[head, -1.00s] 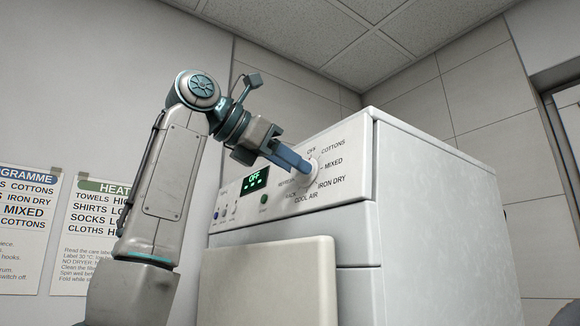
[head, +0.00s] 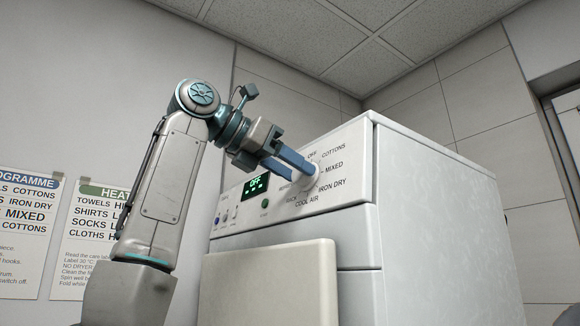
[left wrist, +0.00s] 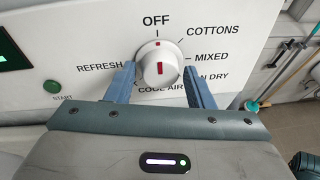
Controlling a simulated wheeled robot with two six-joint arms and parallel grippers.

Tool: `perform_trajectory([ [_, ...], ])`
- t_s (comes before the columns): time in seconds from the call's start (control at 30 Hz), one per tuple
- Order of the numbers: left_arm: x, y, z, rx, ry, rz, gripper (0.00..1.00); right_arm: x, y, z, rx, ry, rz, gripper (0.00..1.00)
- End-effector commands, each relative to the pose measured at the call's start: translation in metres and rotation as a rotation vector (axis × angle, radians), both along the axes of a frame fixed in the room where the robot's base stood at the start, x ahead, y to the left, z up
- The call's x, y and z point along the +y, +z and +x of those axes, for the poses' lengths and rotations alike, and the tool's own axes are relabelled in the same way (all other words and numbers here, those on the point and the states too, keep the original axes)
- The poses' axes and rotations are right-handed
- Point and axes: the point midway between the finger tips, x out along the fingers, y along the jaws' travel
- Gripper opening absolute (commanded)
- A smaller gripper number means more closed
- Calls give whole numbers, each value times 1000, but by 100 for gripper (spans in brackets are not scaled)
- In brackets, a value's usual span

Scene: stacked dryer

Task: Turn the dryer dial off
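The white dryer dial (head: 323,173) is on the upper right of the control panel. In the left wrist view the dial (left wrist: 158,66) has red marks and its pointer faces up toward OFF (left wrist: 156,21). The panel display (head: 256,184) reads OFF with dashes below. My left gripper (head: 303,170) is at the dial, its blue fingers spread apart. In the left wrist view one finger is on each side of the dial, with gaps between, so it is open. The left finger partly covers the REFRESH side. My right gripper is not in view.
The white dryer body (head: 425,230) fills the right of the head view. A START button (head: 264,203) and small switches (head: 226,216) lie left of the dial. Posters (head: 95,240) hang on the left wall. In the left wrist view, poles (left wrist: 290,65) stand at the right.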

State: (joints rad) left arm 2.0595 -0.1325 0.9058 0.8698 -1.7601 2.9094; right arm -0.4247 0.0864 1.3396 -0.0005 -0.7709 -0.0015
Motion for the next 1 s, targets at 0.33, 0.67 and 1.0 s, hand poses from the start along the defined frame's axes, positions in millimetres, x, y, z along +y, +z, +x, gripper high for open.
perform_trajectory([
  [0.33,1,1,-1,-3,2,-2,59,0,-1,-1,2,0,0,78],
  [0.67,42,17,-26,-5,5,-3,59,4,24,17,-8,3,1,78],
  [1.0,82,35,-51,-2,1,-1,59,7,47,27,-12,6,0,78],
])
